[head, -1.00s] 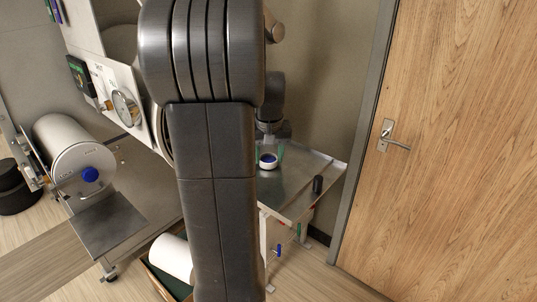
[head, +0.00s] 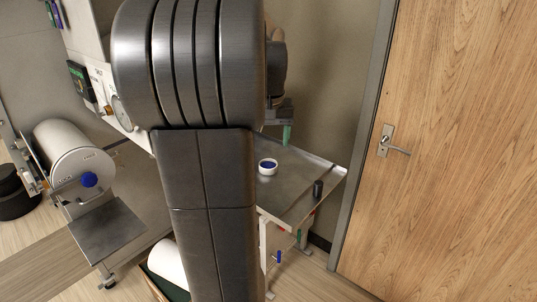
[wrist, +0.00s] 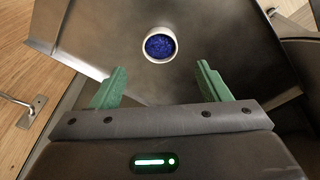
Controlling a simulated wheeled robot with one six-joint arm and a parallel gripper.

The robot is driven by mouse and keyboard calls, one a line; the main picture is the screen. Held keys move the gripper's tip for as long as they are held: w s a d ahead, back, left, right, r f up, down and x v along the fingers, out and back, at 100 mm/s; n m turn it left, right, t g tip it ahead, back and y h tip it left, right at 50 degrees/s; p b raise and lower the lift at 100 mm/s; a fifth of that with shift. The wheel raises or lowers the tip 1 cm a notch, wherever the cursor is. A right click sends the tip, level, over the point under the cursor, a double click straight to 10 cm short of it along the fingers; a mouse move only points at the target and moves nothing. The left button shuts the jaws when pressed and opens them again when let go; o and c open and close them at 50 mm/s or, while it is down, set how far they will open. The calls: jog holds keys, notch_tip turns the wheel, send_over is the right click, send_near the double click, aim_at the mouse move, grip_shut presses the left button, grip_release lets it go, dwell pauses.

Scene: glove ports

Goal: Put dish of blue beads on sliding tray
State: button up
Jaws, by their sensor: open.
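The dish of blue beads (head: 268,167) is a small round white dish. It stands upright on a steel side table (head: 290,180) in the head view. It also shows in the wrist view (wrist: 160,45), beyond the fingertips. My gripper (head: 286,134) is above the table, with its green fingers apart from the dish. In the wrist view the fingers (wrist: 160,75) are wide apart with nothing between them. A flat grey metal plate (head: 107,232), seemingly the sliding tray, sticks out below a white cylinder with a blue knob and is bare.
The white chamber cylinder (head: 72,155) is at the left. A wooden door (head: 450,150) is at the right. My arm hides much of the middle.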

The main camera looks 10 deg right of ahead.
jog(key=r, duration=0.4)
jog(key=shift+s, duration=0.3)
dwell(0.9)
